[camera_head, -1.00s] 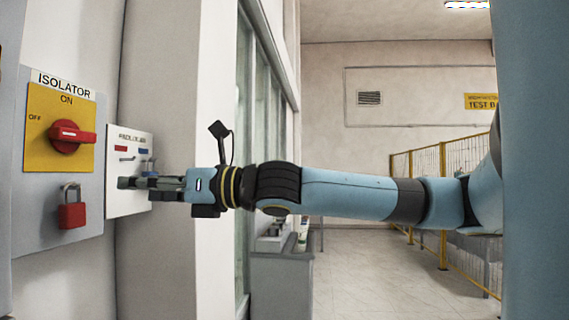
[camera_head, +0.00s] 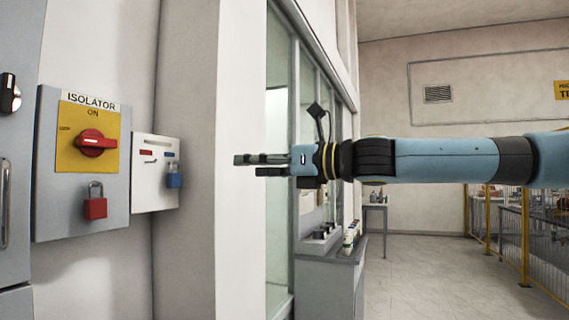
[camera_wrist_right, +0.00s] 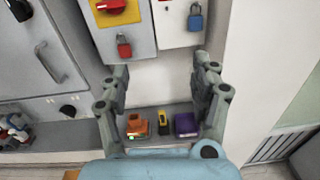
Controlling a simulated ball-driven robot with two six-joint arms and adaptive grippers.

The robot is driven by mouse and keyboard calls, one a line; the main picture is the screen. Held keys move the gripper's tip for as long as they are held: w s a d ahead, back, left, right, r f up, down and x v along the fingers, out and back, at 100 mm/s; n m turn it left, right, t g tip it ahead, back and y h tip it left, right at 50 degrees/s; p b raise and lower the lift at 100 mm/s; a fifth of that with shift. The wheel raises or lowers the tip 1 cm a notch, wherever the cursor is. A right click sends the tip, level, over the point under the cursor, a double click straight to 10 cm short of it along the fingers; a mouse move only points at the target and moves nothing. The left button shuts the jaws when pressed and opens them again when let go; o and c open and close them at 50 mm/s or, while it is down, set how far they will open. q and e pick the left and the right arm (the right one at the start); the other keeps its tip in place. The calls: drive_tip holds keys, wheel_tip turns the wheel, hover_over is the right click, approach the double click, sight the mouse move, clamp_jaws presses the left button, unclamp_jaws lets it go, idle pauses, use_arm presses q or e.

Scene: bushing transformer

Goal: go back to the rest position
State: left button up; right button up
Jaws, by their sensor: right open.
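My right gripper (camera_head: 262,166) reaches in from the right in the head view, its fingers pointing left in front of the white pillar. It is open and empty, apart from the wall panels. In the right wrist view its two fingers (camera_wrist_right: 163,85) stand wide apart with nothing between them. My left gripper is not in view.
The isolator panel (camera_head: 45,175) has a red rotary handle (camera_head: 95,143) and a red padlock (camera_head: 95,203). A white board (camera_head: 148,190) beside it holds a blue padlock (camera_head: 174,177). A shelf in the wrist view carries an orange item (camera_wrist_right: 137,126) and a purple box (camera_wrist_right: 186,124).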

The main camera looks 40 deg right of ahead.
drive_tip(key=shift+s+d+r, duration=0.1)
drive_tip(key=shift+s+d, duration=0.1)
drive_tip(key=shift+d, duration=0.05)
